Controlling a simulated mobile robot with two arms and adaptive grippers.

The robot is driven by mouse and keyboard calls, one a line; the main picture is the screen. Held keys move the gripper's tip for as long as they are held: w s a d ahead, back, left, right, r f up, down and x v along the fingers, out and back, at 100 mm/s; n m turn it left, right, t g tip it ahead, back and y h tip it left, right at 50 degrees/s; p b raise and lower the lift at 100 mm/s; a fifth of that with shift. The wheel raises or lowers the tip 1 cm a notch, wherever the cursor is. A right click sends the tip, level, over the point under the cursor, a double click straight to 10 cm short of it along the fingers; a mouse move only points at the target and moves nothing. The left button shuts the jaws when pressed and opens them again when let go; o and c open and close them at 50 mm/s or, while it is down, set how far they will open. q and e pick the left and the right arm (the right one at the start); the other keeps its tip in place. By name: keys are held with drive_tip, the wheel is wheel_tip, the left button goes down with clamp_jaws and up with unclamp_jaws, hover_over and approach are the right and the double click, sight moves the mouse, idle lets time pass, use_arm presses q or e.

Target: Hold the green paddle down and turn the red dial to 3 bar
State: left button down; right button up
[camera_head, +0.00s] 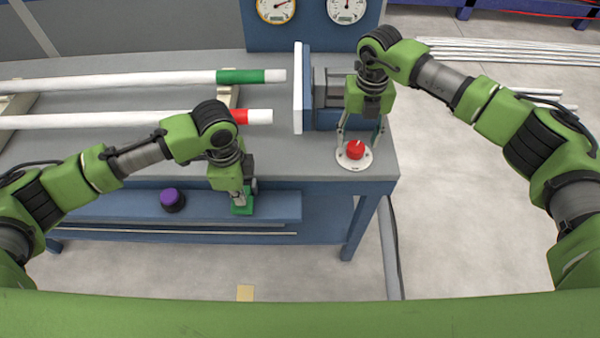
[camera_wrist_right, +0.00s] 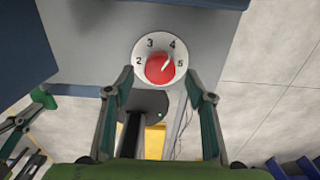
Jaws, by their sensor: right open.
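The red dial (camera_head: 355,149) sits on a round white plate near the bench's right front corner. In the right wrist view the dial (camera_wrist_right: 158,69) has marks 2 to 5 around it, and its white pointer aims up and right, near the 4. My right gripper (camera_wrist_right: 158,82) is open, with one finger on each side of the dial; contact is not clear. The green paddle (camera_head: 242,210) is at the bench's front edge. My left gripper (camera_head: 240,196) points down at the paddle, apparently touching it. Its fingers are too hidden to tell their opening.
Two white pipes, one with a green band (camera_head: 240,76) and one with a red band (camera_head: 240,117), lie on the bench (camera_head: 290,160). A purple knob (camera_head: 172,199) is left of the paddle. Two gauges (camera_head: 277,8) (camera_head: 347,8) stand behind. A vise-like fixture (camera_head: 302,90) is behind the dial.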

sight(356, 147)
use_arm(q)
drive_tip(key=shift+f, duration=1.45)
drive_tip(key=shift+s+f, duration=0.1)
drive_tip(key=shift+f, duration=0.1)
drive_tip(key=shift+s+f, duration=0.1)
use_arm(e)
drive_tip(key=m, duration=0.5)
drive_tip(key=shift+m, duration=0.4)
drive_tip(key=shift+f, duration=2.55)
drive_tip(key=shift+s+f, duration=0.1)
